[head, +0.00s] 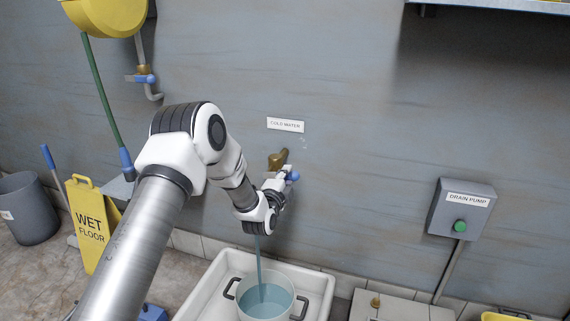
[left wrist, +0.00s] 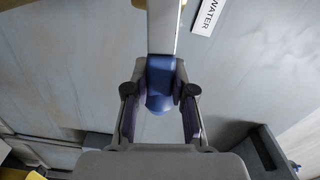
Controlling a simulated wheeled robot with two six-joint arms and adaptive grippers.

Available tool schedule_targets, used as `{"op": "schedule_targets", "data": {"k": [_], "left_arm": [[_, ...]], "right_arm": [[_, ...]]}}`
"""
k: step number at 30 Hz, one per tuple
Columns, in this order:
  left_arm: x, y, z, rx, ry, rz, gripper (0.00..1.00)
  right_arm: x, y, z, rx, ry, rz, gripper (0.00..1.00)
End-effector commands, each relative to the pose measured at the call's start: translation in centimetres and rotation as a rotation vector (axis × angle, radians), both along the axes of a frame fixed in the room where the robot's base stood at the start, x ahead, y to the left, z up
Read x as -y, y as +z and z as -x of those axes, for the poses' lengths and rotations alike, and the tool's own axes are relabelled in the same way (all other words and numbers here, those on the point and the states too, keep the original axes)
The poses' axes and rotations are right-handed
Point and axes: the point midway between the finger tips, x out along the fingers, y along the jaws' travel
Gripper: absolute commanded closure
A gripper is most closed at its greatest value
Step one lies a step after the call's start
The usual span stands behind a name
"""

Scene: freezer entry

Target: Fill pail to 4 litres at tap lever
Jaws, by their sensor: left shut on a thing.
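The tap (head: 278,160) is a brass fitting on the grey wall under a "COLD WATER" label, with a blue lever (head: 293,176). My left gripper (head: 281,187) is shut on this lever. In the left wrist view the blue lever end (left wrist: 160,85) sits between the two fingers of the left gripper (left wrist: 160,98). A stream of water (head: 259,262) falls into the pail. The pail (head: 247,310) is pale with dark side handles and stands upright in the white sink. It holds bluish water (head: 268,302); any litre marks cannot be read. My right gripper is not in view.
The white sink (head: 196,293) stands against the wall. A drain pump box (head: 463,209) with a green button is at the right. A second blue-handled tap (head: 141,79), a hose reel (head: 105,17), a yellow wet floor sign (head: 90,222) and a grey bin (head: 28,210) are at the left.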

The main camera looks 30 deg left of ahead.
Motion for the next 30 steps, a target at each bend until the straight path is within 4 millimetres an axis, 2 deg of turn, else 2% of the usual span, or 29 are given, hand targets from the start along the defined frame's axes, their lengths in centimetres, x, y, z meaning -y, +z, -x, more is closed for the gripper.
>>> {"op": "schedule_targets", "data": {"k": [1,9,26,27,29,30], "left_arm": [[0.1,0.1,0.0,-0.01,-0.002,-0.031,1.0],[0.2,-1.0,0.0,-0.039,-0.002,-0.153,1.0],[0.2,-1.4,0.0,-0.048,-0.003,-0.191,1.0],[0.2,-1.5,0.0,-0.049,-0.004,-0.191,0.69],[0.2,-1.5,0.0,-0.049,-0.004,-0.19,0.5],[0.2,-1.4,0.0,-0.049,-0.003,-0.19,0.5]], "right_arm": [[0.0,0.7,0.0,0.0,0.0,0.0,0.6],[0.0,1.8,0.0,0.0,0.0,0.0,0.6],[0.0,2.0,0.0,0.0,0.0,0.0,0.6],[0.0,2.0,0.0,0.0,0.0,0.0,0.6],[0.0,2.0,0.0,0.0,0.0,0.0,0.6],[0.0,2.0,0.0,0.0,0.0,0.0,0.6]]}}
